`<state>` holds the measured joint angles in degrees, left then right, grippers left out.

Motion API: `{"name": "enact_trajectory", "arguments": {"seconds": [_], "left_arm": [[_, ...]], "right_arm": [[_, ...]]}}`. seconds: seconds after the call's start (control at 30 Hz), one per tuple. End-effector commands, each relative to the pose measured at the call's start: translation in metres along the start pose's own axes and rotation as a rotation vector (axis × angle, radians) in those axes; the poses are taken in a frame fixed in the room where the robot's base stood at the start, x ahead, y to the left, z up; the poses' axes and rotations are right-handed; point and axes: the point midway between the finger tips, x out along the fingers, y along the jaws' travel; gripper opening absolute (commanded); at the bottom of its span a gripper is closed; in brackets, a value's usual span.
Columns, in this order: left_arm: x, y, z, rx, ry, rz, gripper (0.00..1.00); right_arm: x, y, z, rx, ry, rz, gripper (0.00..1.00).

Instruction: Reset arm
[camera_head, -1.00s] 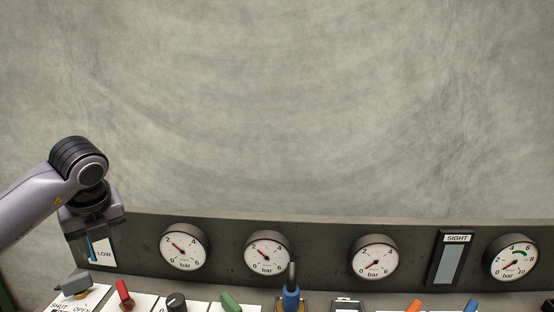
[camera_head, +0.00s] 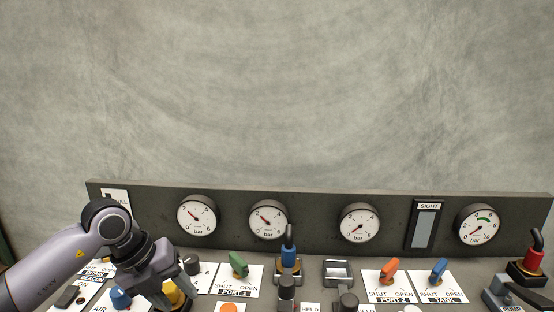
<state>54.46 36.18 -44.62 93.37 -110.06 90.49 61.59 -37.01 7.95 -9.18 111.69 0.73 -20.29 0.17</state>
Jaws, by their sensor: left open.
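My left gripper (camera_head: 163,284) reaches in from the left, low over the left part of the control panel, and is open. Its fingers point down beside a yellow part (camera_head: 172,293), which they partly cover. I cannot tell whether they touch it. My right gripper does not show. No flanged spool can be made out in this view.
A dark upright board carries several round gauges (camera_head: 197,216) and a sight glass (camera_head: 425,226). In front are a green valve handle (camera_head: 238,264), a blue-collared plug (camera_head: 289,262), an empty metal holder (camera_head: 338,271), an orange handle (camera_head: 389,270), a blue handle (camera_head: 438,270) and a red plug (camera_head: 534,260).

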Motion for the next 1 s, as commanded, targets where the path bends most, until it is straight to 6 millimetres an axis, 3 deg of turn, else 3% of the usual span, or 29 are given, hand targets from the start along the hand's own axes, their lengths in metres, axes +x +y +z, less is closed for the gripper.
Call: {"name": "enact_trajectory", "arguments": {"seconds": [0.03,0.1,0.3,0.4,0.53,0.67,0.77,0.9,1.0], "left_arm": [[0.021,-0.014,-0.023,0.025,0.078,-0.103,0.46],[0.038,-0.036,-0.051,0.048,0.173,-0.264,0.46],[0.052,-0.089,-0.115,-0.024,0.369,-0.747,0.46],[0.046,-0.104,-0.129,-0.135,0.415,-0.976,0.46],[0.038,-0.108,-0.130,-0.351,0.424,-1.234,0.46],[0.039,-0.091,-0.116,-0.636,0.377,-1.425,0.46],[0.051,-0.064,-0.102,-0.891,0.309,-1.512,0.46],[0.085,-0.008,-0.092,-1.278,0.186,-1.532,0.46],[0.118,0.041,-0.099,-1.563,0.091,-1.467,0.46]], "right_arm": [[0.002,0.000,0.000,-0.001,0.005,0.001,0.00],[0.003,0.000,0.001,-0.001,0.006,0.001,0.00],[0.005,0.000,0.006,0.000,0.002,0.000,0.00],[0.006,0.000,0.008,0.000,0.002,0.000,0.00],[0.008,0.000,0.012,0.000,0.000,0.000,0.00],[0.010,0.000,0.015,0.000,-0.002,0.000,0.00],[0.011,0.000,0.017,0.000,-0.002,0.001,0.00],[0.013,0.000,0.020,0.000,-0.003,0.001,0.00],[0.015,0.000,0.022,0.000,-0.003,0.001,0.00]]}}
